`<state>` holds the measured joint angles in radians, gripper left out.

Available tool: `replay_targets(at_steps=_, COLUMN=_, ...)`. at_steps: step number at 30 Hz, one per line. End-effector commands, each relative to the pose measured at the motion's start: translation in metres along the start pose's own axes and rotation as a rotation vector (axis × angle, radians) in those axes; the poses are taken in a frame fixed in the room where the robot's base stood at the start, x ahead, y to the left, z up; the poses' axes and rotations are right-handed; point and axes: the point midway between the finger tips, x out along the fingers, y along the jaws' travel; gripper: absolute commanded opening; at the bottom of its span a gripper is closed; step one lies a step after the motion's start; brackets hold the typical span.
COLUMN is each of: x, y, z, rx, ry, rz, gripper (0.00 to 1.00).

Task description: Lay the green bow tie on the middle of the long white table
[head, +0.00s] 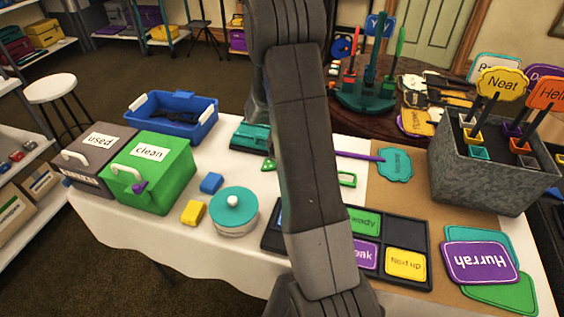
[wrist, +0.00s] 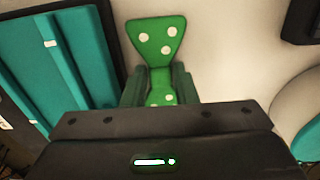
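The green bow tie with white dots (wrist: 156,42) shows in the wrist view, one wing pointing away from me and its narrow middle between my fingers. My gripper (wrist: 160,72) looks shut on that middle, with no clear gap at either side. Part of the near wing is hidden by the gripper body. In the head view a bit of the bow tie (head: 268,165) shows left of my arm, by the teal case. My fingers are hidden there. I cannot tell if the tie touches the table. The long white table (head: 165,228) runs across the view.
The teal case (head: 250,137) is close by, also in the wrist view (wrist: 60,60). A teal-lidded round tin (head: 234,208), blue and yellow blocks, a green box (head: 150,175), a blue tray (head: 173,113) and a dark card tray (head: 405,236) stand around. A grey planter (head: 485,175) stands right.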

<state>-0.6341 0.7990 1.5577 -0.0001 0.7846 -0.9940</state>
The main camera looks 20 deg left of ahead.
Motion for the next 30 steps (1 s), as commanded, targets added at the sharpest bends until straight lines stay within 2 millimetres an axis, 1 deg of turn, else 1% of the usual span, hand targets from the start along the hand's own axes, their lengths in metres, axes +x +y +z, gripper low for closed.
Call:
replay_targets(at_steps=1, x=0.0, y=0.0, z=0.0, rx=0.0, ry=0.0, rz=0.0, gripper=0.36)
replay_targets(at_steps=2, x=0.0, y=0.0, z=0.0, rx=0.0, ry=0.0, rz=0.0, gripper=0.42)
replay_targets(at_steps=3, x=0.0, y=0.0, z=0.0, rx=0.0, ry=0.0, rz=0.0, gripper=0.44)
replay_targets(at_steps=10, x=-0.001, y=0.0, z=0.0, rx=0.0, ry=0.0, rz=0.0, gripper=0.44)
replay_targets(at_steps=14, x=-0.006, y=0.0, z=0.0, rx=0.0, ry=0.001, rz=0.001, gripper=0.44)
replay_targets(at_steps=17, x=-0.02, y=0.001, z=-0.001, rx=0.0, ry=0.002, rz=0.004, gripper=0.44)
replay_targets(at_steps=24, x=-0.073, y=0.001, z=0.0, rx=0.0, ry=0.002, rz=0.004, gripper=0.44)
replay_targets(at_steps=27, x=-0.092, y=0.001, z=-0.001, rx=0.0, ry=0.003, rz=0.004, gripper=0.44)
replay_targets(at_steps=30, x=-0.107, y=0.0, z=0.0, rx=0.0, ry=0.001, rz=0.002, gripper=0.44)
